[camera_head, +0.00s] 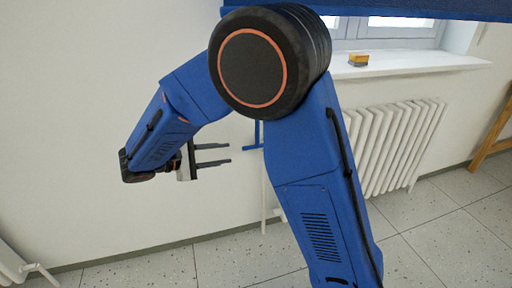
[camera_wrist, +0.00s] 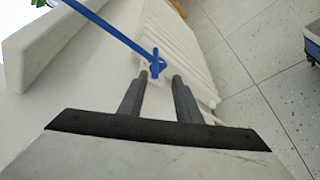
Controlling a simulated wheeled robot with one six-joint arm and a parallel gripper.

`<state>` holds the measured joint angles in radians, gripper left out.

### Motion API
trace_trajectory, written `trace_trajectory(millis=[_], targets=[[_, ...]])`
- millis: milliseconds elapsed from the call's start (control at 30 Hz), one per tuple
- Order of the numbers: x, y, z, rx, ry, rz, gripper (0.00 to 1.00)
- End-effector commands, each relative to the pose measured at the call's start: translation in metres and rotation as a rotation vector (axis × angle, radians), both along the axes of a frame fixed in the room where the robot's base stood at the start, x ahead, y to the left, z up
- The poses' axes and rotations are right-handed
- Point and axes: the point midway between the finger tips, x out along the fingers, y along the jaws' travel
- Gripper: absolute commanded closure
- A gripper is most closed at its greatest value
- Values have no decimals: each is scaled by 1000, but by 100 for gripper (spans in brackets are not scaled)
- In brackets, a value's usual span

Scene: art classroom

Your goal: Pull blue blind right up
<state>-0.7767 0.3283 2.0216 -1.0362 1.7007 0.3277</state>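The blue blind (camera_head: 430,9) shows as a strip across the top right in the head view, over the upper part of the window. A blue pull cord or strap (camera_wrist: 118,37) crosses the wrist view from the upper left and ends in a small blue piece (camera_wrist: 157,66) just beyond my fingertips. In the head view a blue part (camera_head: 256,135) shows beside my arm, partly hidden by it. My gripper (camera_head: 229,154) points right toward it, its two fingers apart. In the wrist view my gripper (camera_wrist: 160,78) is open, with nothing visibly held between the fingers.
A white radiator (camera_head: 385,145) stands below the window sill (camera_head: 420,62), which bears a small orange-yellow box (camera_head: 359,59). A wooden frame (camera_head: 495,130) is at the right edge. Speckled floor tiles (camera_head: 440,215) are clear in front of the radiator.

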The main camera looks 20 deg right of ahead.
Motion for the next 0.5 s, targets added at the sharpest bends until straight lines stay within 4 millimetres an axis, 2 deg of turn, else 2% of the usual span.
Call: trace_trajectory(millis=[100,233,367,500], targets=[[6,18,-4,-39,-13,29,69],[9,20,-5,-56,-19,37,69],[13,9,-7,-56,-20,36,69],[19,-12,-12,-56,-19,35,69]])
